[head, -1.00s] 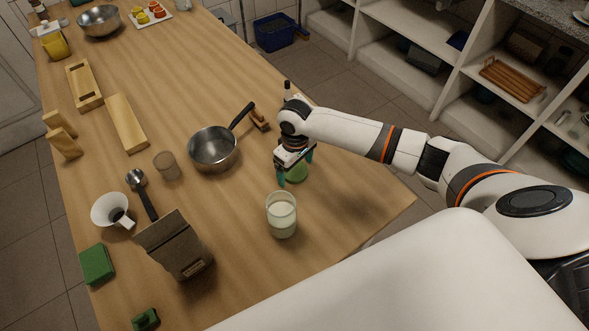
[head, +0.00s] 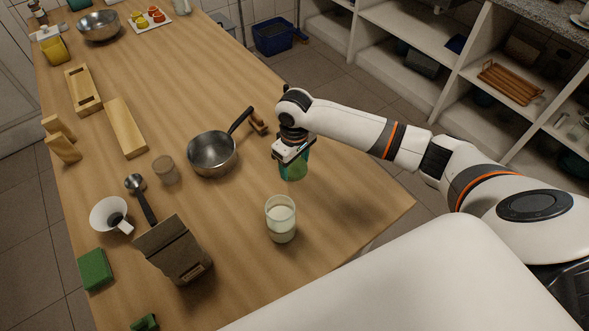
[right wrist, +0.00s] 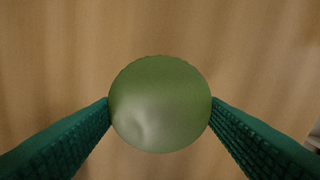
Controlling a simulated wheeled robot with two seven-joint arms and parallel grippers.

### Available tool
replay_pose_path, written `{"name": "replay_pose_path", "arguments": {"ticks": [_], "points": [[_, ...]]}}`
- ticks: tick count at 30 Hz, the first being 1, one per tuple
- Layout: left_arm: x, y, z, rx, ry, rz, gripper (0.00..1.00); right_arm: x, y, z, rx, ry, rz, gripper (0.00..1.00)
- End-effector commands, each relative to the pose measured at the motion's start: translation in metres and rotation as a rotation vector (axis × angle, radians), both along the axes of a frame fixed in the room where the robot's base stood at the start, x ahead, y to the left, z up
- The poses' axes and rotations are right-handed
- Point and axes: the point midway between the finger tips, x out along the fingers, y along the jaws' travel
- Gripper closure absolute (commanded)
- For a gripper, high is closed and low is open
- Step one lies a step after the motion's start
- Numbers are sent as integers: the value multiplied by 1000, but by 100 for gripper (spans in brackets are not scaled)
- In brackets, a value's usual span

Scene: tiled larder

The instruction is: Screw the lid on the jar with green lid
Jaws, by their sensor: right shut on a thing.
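The green lid (right wrist: 160,103) fills the middle of the right wrist view as a round, glossy disc with a finely ridged rim. My right gripper (right wrist: 160,108) is shut on it, one teal finger against each side. In the head view my right gripper (head: 293,162) points down near the table's right edge.
An open glass with whitish contents (head: 281,222) stands just in front of the gripper. A saucepan (head: 212,153) is to its left, with its handle towards the gripper. A brown bag (head: 176,250) stands at the front. The wooden table (head: 335,200) is clear to the right.

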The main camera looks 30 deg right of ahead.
Motion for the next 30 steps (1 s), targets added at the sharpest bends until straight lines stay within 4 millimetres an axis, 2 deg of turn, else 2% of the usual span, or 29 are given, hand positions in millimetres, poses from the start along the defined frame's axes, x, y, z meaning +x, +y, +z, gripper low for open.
{"name": "replay_pose_path", "arguments": {"ticks": [3, 9, 14, 22, 26, 30], "points": [[0, 0, -1, 0, 0, 0, 64, 1, 0, 27, 1, -5, 0, 56], [0, 0, -2, 0, 0, 0, 64, 1, 0, 56, 1, -2, -1, 56], [0, 0, -2, 0, -1, 0, 64, 0, 0, 64, 0, -1, -1, 56], [0, 0, -1, 0, -1, 0, 64, 0, 0, 65, 0, -1, -1, 56], [2, 0, -1, 0, -3, 1, 44, 0, 0, 64, 0, -1, -2, 56], [22, -4, 5, -3, -19, 3, 21, -1, 2, 65, 1, -2, -8, 56]]}}
